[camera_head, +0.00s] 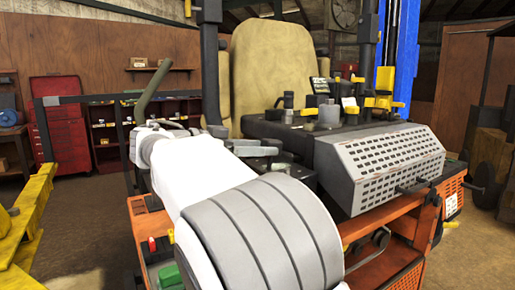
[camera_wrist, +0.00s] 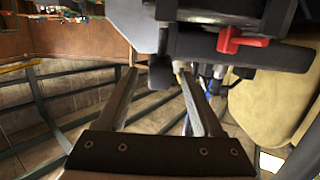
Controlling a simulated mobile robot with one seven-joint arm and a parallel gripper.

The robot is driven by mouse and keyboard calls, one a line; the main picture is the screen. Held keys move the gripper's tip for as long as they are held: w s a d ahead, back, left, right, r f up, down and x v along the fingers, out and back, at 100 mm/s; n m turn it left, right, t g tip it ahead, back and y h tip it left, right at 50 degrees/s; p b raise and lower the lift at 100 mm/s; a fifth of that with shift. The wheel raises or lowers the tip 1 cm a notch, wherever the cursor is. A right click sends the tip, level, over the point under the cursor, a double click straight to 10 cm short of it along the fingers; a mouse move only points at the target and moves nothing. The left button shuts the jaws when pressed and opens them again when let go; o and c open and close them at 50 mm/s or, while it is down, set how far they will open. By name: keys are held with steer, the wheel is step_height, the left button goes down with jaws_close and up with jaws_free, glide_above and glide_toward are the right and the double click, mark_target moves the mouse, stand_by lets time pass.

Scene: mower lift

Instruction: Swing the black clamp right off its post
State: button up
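My gripper (camera_wrist: 158,74) is open in the wrist view, its two long fingers apart. A short dark rounded end (camera_wrist: 160,74) shows between the fingertips; I cannot tell whether it lies between them or beyond. It hangs beside a black clamp-like part (camera_wrist: 270,52) with a red lever (camera_wrist: 242,40), which seems to be the black clamp. In the head view a dark upright post (camera_head: 210,65) stands left of the tan seat. My white arm reaches toward it and hides its foot; the clamp and my fingers cannot be made out clearly there.
The orange mower (camera_head: 390,250) with its perforated grey cover (camera_head: 382,168) fills the right. The tan seat (camera_head: 275,70) stands behind the post and also shows in the wrist view (camera_wrist: 262,110). A yellow frame (camera_head: 30,220) is at the left. Floor shows between it and the mower.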

steer(key=p+v, duration=0.1)
steer(key=v, duration=1.6)
steer(key=shift+s+a+p, duration=0.15)
steer(key=shift+a+p, duration=0.05)
steer(key=shift+p, duration=0.1)
steer(key=shift+d, duration=0.1)
steer(key=d+f+n+g+y+p, duration=0.1)
steer(key=d+f+n+g+y, duration=0.15)
steer(key=d, duration=0.95)
steer(key=d+f+n+g+y+p, duration=0.1)
steer(key=d+f+n+g+y, duration=0.2)
steer(key=d, duration=1)
steer(key=s+d+f+n+y, duration=0.2)
steer(key=s+f, duration=0.1)
steer(key=s, duration=0.4)
steer(key=s+d+f+n+t+y+p, duration=0.1)
steer(key=s+d+f+y, duration=0.1)
steer(key=s, duration=0.4)
steer(key=s+d+f+n+t+y+p, duration=0.1)
steer(key=s+d+f+n+y, duration=0.1)
steer(key=s+f+y, duration=0.2)
steer(key=s+f, duration=0.2)
steer(key=s, duration=0.1)
steer(key=shift+s+f+n, duration=0.15)
steer(key=shift+s+n, duration=0.15)
steer(key=shift+n, duration=0.05)
steer(key=shift+d, duration=0.1)
